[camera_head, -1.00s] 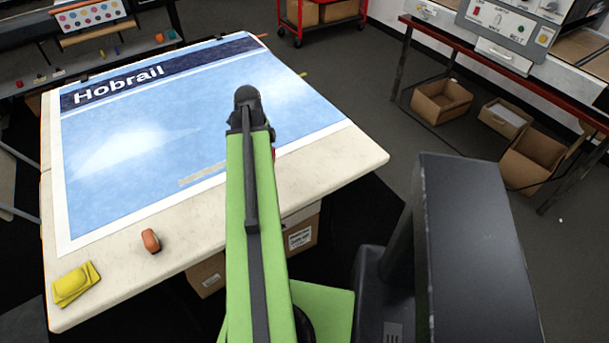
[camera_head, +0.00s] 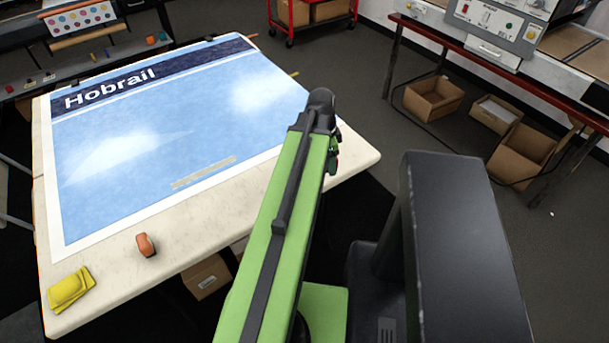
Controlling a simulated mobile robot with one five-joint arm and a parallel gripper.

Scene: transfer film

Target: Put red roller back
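My green arm reaches out over the right part of the table, and its black wrist hides most of my gripper (camera_head: 333,158). Small dark, green and reddish bits show at the gripper, but I cannot tell whether they are a held thing or whether the fingers are open or shut. No red roller can be made out clearly. A small orange-red rounded object (camera_head: 145,245) lies on the front edge of the table, well left of my gripper. I cannot tell whether it is a roller.
The pale table (camera_head: 180,240) carries a blue "Hobrail" film sheet (camera_head: 130,140) with a beige strip (camera_head: 204,172). Folded yellow cloths (camera_head: 71,289) lie at its front left corner. A red cart (camera_head: 312,18) stands behind; cardboard boxes (camera_head: 433,97) sit under a bench at right.

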